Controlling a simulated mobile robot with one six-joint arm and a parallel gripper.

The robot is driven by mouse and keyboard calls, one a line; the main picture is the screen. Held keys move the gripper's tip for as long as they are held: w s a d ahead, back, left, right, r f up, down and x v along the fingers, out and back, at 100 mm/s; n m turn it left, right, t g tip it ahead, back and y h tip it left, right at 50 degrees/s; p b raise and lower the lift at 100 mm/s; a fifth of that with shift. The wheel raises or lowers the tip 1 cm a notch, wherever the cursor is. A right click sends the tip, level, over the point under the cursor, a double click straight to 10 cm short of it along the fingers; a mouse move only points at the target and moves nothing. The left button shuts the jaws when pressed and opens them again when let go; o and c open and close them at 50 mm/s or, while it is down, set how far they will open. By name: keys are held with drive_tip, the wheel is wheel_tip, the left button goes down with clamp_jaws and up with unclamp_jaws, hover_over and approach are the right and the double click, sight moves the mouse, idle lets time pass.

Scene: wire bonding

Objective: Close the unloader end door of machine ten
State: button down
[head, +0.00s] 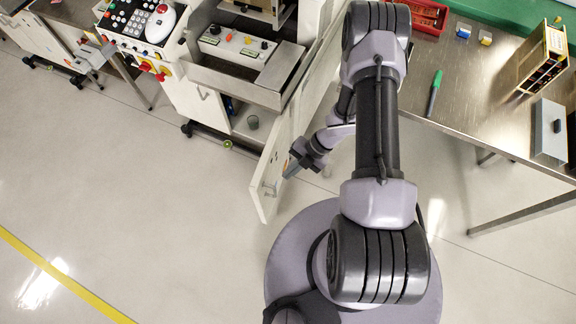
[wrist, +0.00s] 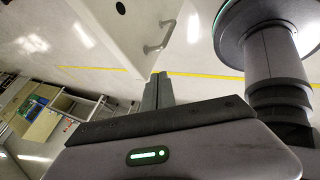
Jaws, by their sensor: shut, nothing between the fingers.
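The end door (head: 264,185) is a tall white panel standing open, swung out from the machine (head: 205,100) towards the robot. A small handle (head: 269,189) is near its free end. My gripper (head: 290,172) is on the right side of the door, close to its face. In the wrist view the white door (wrist: 118,28) fills the upper middle, with its grey bar handle (wrist: 160,38) beyond my fingertips (wrist: 158,76). The fingers are together and hold nothing. I cannot tell whether they touch the door.
The floor left of the door is clear, with a yellow line (head: 62,277).

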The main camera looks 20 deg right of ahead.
sight(261, 185)
drive_tip(key=a+f+b, duration=0.1)
drive_tip(key=a, duration=0.1)
drive_tip(key=w+a+f+b, duration=0.1)
drive_tip(key=a+f, duration=0.1)
drive_tip(key=w+a+f+b, duration=0.1)
drive_tip(key=a, duration=0.1)
drive_tip(key=shift+w+a+f, duration=0.1)
drive_tip(key=shift+f, duration=0.25)
drive_tip(key=shift+w+a+r, duration=0.1)
drive_tip(key=shift+w+a, duration=0.05)
drive_tip(key=shift+a, duration=0.05)
